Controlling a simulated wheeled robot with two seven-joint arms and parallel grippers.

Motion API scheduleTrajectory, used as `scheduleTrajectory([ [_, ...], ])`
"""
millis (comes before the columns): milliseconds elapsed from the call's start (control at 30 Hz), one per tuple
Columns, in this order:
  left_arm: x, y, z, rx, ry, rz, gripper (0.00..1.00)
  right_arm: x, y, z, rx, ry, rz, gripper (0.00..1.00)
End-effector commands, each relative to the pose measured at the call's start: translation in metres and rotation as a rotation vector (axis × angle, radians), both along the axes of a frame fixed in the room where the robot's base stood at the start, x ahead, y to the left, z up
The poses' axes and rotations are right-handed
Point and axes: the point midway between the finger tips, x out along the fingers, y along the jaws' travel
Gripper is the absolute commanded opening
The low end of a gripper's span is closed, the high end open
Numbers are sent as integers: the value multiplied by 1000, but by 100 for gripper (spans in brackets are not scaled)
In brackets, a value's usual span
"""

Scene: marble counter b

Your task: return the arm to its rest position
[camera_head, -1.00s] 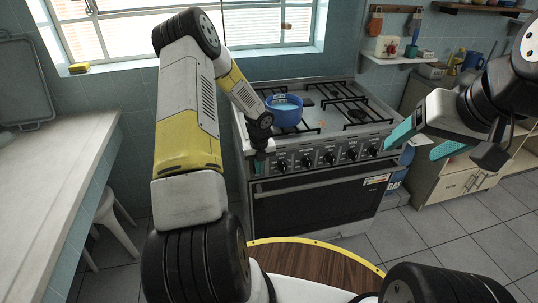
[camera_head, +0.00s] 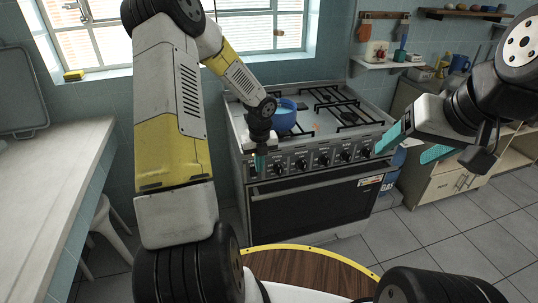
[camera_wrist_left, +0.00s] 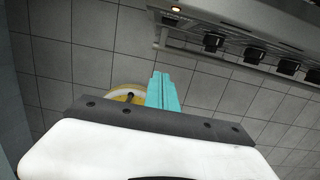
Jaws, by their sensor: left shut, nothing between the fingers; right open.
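My left arm reaches up and forward from the lower left of the head view, then bends down toward the stove front.
Tiled floor (camera_head: 425,235) is open at the right.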

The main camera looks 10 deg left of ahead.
Motion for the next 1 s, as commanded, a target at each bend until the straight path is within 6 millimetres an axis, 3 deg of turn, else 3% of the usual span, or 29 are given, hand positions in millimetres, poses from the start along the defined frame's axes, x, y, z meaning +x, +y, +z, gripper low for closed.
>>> scheduleTrajectory([
  [200, 0, 0, 1, 1, -1, 5, 0, 0, 0, 0, 0, 0, 0, 71],
  [333, -4, 2, 22, 6, -23, 97, 0, 0, 0, 0, 0, 0, 0, 71],
  [467, -19, 3, 72, 3, -79, 348, 0, 0, 0, 0, 0, 0, 0, 71],
  [700, -74, -3, 173, -112, -219, 981, 0, 0, 0, 0, 0, 0, 0, 71],
  [1000, -164, -27, 259, -465, -277, 1765, 0, 0, 0, 0, 0, 0, 0, 71],
])
